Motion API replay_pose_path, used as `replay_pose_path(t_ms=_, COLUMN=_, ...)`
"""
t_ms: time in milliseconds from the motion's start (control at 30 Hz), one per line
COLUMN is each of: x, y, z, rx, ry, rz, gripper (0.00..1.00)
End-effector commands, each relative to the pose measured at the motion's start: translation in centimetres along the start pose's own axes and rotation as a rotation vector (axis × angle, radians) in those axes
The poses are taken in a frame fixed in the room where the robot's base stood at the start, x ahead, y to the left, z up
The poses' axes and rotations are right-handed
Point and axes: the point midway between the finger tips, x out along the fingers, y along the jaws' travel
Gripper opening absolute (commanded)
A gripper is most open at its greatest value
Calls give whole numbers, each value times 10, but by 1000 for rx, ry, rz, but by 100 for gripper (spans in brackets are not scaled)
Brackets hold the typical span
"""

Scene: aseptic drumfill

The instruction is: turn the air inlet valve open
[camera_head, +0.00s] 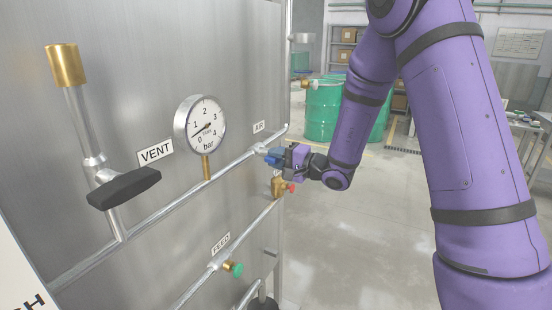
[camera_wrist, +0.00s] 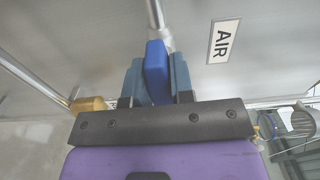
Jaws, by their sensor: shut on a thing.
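The air inlet valve has a blue handle (camera_wrist: 156,66), seen in the wrist view between my two fingers. It sits on the steel pipe (camera_wrist: 156,15) beside the AIR label (camera_wrist: 223,40). My gripper (camera_head: 273,156) is shut on the handle, and in the wrist view its blue-grey fingers (camera_wrist: 157,82) lie on both sides of it. In the head view the AIR label (camera_head: 259,127) is just above the gripper, and my gripper hides most of the valve.
A pressure gauge (camera_head: 201,124) and the black VENT handle (camera_head: 124,187) are on the same pipe, to the left. A brass fitting with a red knob (camera_head: 291,188) is just below my gripper. The FEED line has a green knob (camera_head: 236,268). Green drums (camera_head: 324,112) stand behind.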

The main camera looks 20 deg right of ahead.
Motion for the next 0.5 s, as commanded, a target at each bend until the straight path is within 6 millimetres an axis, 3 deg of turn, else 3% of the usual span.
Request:
replay_pose_path(t_ms=233, x=-1, y=2, z=1, rx=0, ry=0, rz=5, gripper=0)
replay_pose_path(t_ms=267, x=-1, y=2, z=1, rx=0, ry=0, rz=5, gripper=24)
replay_pose_path(t_ms=367, x=-1, y=2, z=0, rx=0, ry=0, rz=5, gripper=47)
replay_pose_path(t_ms=500, x=0, y=1, z=0, rx=1, ry=0, rz=3, gripper=47)
